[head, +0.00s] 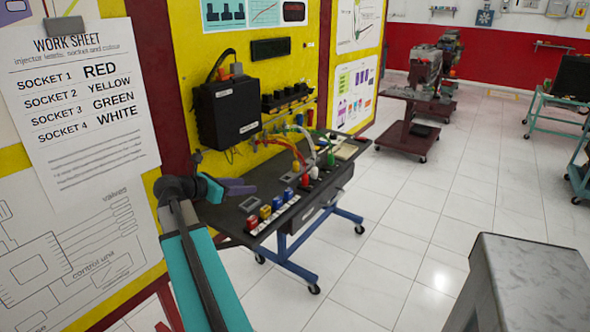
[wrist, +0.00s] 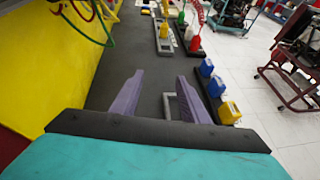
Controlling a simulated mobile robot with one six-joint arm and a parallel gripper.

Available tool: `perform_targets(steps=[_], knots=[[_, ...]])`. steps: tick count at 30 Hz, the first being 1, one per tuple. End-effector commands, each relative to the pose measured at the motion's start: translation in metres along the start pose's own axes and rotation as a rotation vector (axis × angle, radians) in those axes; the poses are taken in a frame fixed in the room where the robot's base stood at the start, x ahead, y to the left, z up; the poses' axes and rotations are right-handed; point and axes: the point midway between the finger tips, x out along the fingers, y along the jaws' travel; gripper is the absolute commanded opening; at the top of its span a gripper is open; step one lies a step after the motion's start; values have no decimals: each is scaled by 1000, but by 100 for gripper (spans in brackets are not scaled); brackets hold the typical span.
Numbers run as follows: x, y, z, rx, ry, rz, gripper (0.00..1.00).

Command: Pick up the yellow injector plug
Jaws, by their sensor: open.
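My gripper (head: 236,187) is open and empty, with its purple fingers above the left end of the dark bench top (head: 240,207). In the head view a yellow plug (head: 296,166) shows farther along the bench. I cannot tell for certain that both views show the same plug.
Blue and yellow blocks (wrist: 229,112) line the right edge of the bench, near my right finger. A grey frame (wrist: 180,104) lies by the fingers. Coloured leads hang from the yellow panel (head: 270,80) holding a black box (head: 228,112). A work sheet (head: 75,110) hangs at left.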

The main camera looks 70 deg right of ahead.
Motion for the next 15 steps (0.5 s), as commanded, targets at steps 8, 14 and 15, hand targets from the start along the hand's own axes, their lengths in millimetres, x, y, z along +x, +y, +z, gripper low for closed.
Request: perform_targets(steps=[8,14,15], knots=[[15,-3,7,5,-1,-9,41],[39,-3,17,6,0,-10,41],[45,-3,19,6,0,-10,41]])
